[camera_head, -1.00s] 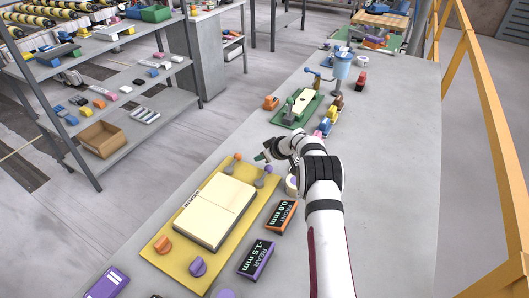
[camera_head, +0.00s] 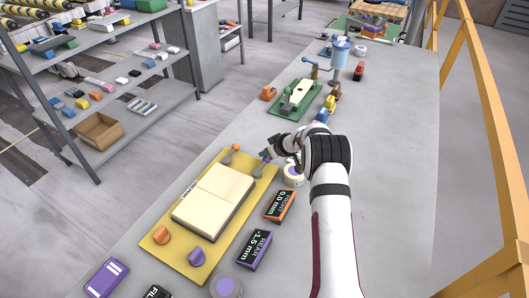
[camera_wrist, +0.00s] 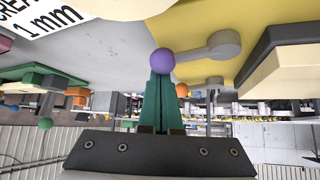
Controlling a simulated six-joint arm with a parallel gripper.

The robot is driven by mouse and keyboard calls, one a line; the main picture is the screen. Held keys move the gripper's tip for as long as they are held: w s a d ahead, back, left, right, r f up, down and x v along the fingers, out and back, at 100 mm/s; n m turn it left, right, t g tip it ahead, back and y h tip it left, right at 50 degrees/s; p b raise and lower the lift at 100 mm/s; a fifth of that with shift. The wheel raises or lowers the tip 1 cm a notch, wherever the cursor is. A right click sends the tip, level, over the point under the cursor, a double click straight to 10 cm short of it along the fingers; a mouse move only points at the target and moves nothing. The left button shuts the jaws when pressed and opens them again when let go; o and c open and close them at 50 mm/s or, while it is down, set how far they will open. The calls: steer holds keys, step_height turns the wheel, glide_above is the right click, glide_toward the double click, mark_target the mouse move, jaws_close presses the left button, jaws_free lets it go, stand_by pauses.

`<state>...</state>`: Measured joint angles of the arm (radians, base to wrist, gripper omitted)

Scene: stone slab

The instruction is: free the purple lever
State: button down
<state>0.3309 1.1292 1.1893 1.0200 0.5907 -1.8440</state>
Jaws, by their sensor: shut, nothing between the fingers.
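The purple lever has a purple ball knob (camera_head: 266,154) on a short grey arm, at the far right corner of the yellow plate (camera_head: 160,252). In the wrist view its knob (camera_wrist: 162,60) is at the fingertips, and its grey arm (camera_wrist: 200,52) runs right to a round pivot over the yellow plate. My gripper (camera_head: 270,151) is at the knob; its green fingers (camera_wrist: 161,76) are shut with nothing between them. The tips overlap the knob's lower edge in the wrist view; I cannot tell whether they touch it. A pale block (camera_head: 213,197) lies on the plate.
An orange-knobbed lever (camera_head: 235,147) stands left of the purple one. An orange knob (camera_head: 162,235) and a purple knob (camera_head: 197,257) sit at the near end. A tape roll (camera_head: 293,175) is close by my wrist. A green fixture (camera_head: 295,98) stands farther back.

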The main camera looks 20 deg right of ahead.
mark_target(275, 168)
steer(key=shift+s+d, duration=0.1)
steer(key=shift+s+d+m+h, duration=0.3)
steer(key=shift+m+h, duration=0.15)
steer(key=shift+m, duration=0.15)
steer(key=shift+s+d+m+h, duration=0.15)
steer(key=shift+s+m+h, duration=0.1)
steer(key=shift+m+h, duration=0.3)
steer(key=shift+s+d, duration=0.3)
steer(key=shift+s, duration=0.3)
steer(key=shift+s+d, duration=0.25)
steer(key=shift+s, duration=1.5)
steer(key=shift+s+f, duration=0.15)
steer(key=shift+s, duration=0.05)
steer(key=shift+d, duration=0.1)
